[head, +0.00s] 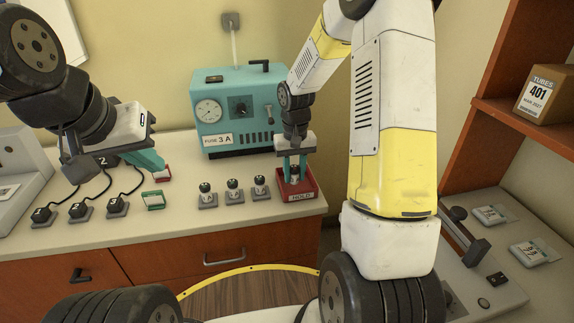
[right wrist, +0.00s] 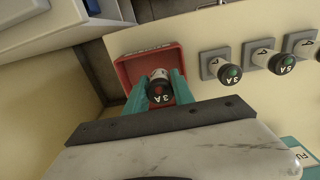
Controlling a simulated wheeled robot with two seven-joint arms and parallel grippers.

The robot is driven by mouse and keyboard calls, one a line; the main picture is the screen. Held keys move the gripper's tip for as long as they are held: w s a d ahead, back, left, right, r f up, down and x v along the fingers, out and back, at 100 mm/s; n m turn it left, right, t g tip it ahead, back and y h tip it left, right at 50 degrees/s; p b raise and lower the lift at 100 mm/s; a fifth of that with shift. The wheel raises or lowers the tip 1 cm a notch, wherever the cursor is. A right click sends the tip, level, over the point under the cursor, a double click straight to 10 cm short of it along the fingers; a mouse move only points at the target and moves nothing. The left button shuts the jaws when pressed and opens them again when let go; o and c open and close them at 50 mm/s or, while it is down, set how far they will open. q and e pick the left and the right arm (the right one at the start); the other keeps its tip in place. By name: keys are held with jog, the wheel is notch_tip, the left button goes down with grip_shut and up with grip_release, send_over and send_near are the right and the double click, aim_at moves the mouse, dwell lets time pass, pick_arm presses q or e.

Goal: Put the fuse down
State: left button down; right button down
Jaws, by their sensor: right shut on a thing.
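The fuse (right wrist: 159,88) has a dark cap marked 3A and a pale body. It stands between the teal fingers of my right gripper (right wrist: 157,92), which is shut on it. In the head view my right gripper (head: 295,172) points down at the red tray (head: 299,196) marked HOLD, with the fuse (head: 295,171) at the tray. In the right wrist view the fuse is within the outline of the red tray (right wrist: 133,66); I cannot tell whether it touches the bottom. My left gripper (head: 147,161) hangs at the left above the counter; its jaw gap is unclear.
Several grey sockets with black-capped fuses (head: 232,187) stand left of the tray. A teal incubator (head: 240,88) labelled FUSE 3 A stands behind. Cabled plugs (head: 79,210) and a green-framed piece (head: 153,200) lie near my left gripper. A shelf with a box (head: 545,95) is at right.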

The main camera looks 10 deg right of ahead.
aim_at(296, 186)
jog(key=shift+w+d+f, duration=0.1)
jog(key=shift+w+d, duration=0.15)
jog(key=shift+w, duration=0.3)
jog(key=shift+w+d, duration=0.25)
jog(key=shift+w, duration=0.3)
jog(key=shift+w+d+f, duration=0.1)
jog(key=shift+w+f, duration=0.1)
jog(key=shift+f, duration=1.6)
jog(key=c, duration=1.1)
grip_release()
jog(key=shift+f, duration=0.1)
